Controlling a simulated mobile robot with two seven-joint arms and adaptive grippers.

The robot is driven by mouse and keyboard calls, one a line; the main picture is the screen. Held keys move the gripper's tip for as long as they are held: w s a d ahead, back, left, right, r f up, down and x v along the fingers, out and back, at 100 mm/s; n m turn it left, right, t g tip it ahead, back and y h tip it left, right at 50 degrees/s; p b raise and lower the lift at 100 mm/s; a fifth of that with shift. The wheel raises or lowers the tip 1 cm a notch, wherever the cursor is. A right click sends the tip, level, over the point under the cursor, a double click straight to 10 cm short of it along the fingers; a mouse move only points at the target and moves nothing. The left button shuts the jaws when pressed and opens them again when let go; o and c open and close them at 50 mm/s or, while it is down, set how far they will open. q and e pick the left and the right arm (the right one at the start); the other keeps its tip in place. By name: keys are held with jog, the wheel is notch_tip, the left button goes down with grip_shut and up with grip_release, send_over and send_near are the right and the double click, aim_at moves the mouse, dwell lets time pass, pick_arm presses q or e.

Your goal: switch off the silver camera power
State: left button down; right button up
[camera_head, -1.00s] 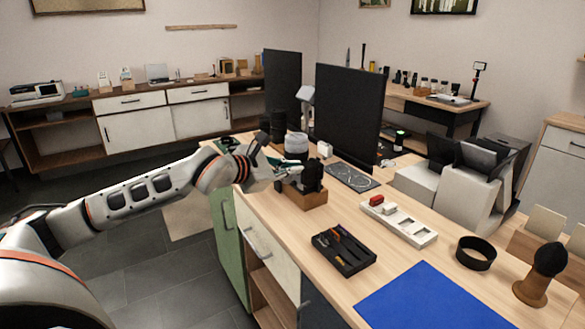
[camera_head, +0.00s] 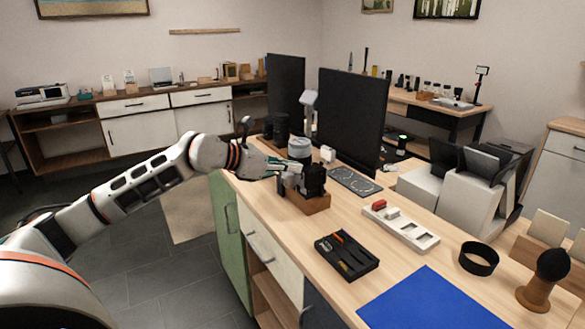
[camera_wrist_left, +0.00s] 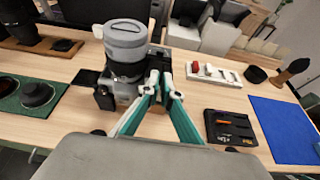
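The silver camera, with its grey lens (camera_wrist_left: 124,38) pointing up and its grey body (camera_wrist_left: 122,92) below, stands on the desk in the left wrist view. In the head view its lens (camera_head: 300,148) shows behind my left gripper (camera_head: 290,173), which hides most of the body. My left gripper's green fingers also show in the left wrist view (camera_wrist_left: 160,82), right beside the body. Their tips are close together with nothing visibly held. I cannot tell whether they touch the camera. The power switch is not distinguishable. My right gripper is not in view.
A wooden block (camera_head: 306,203) with a black item (camera_head: 315,180) is close to the gripper. A black tool tray (camera_head: 346,256), a white power strip (camera_head: 402,228) and a blue mat (camera_head: 425,300) lie to the right. A monitor (camera_head: 350,120) stands behind. The front desk strip is clear.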

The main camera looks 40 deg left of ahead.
pick_arm(q)
jog(key=shift+a, duration=0.1)
dwell(0.5)
jog(key=c, duration=2.3)
grip_release()
jog(key=shift+v, duration=5.95)
jog(key=shift+a, duration=0.1)
